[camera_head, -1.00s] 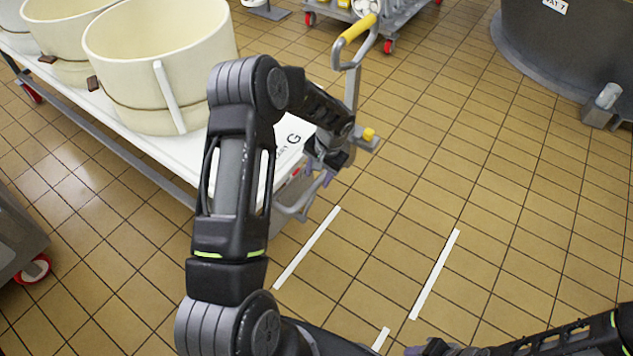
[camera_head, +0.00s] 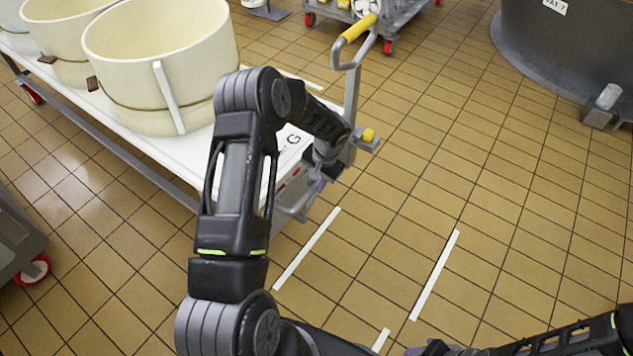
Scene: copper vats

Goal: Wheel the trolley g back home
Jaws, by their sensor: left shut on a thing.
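Trolley G (camera_head: 165,152) is a long, low trolley with a white top and a grey frame. Its near right end bears the letter G. A grey handle with a yellow grip (camera_head: 358,28) rises at that end. My left gripper (camera_head: 312,190) is at this end, shut on the trolley's grey end bar (camera_head: 292,212); my own arm partly hides the grasp. My right arm crosses the bottom right corner, and its gripper's jaws cannot be made out. White lines (camera_head: 435,275) are marked on the floor right of the trolley.
Several cream tubs (camera_head: 160,60) stand on the trolley. A dark vat (camera_head: 575,50) stands at the top right, with a small grey fixture (camera_head: 598,110) by it. Another trolley (camera_head: 385,18) is at the top. A grey cart (camera_head: 18,245) is at the left edge. The tiled floor at centre right is clear.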

